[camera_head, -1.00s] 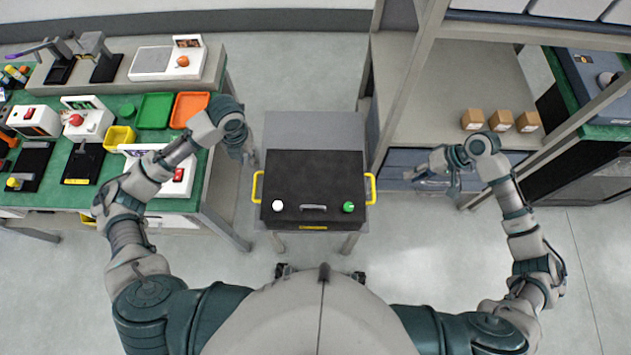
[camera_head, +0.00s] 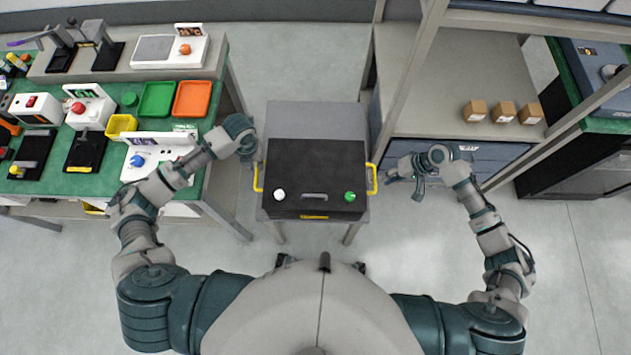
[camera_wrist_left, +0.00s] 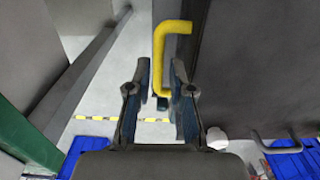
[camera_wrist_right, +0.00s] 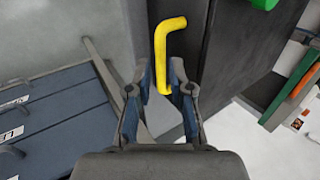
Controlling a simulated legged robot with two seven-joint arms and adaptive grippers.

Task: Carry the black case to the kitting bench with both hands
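The black case (camera_head: 315,172) sits on a small grey stand (camera_head: 318,118), with a yellow handle on each side. In the left wrist view its left yellow handle (camera_wrist_left: 172,50) reaches down between the fingers of my left gripper (camera_wrist_left: 160,80), which is open. In the right wrist view its right yellow handle (camera_wrist_right: 163,50) reaches down between the fingers of my right gripper (camera_wrist_right: 163,80), also open. Neither gripper appears closed on a handle. In the head view my right gripper (camera_head: 392,176) is just right of the case. The kitting bench is probably the green-topped bench (camera_head: 90,180) at left.
The green bench holds a green tray (camera_head: 156,99), an orange tray (camera_head: 192,98), a yellow bin (camera_head: 121,125) and several devices. A shelf rack (camera_head: 440,100) with small brown boxes (camera_head: 502,112) stands at right. Floor near me is clear.

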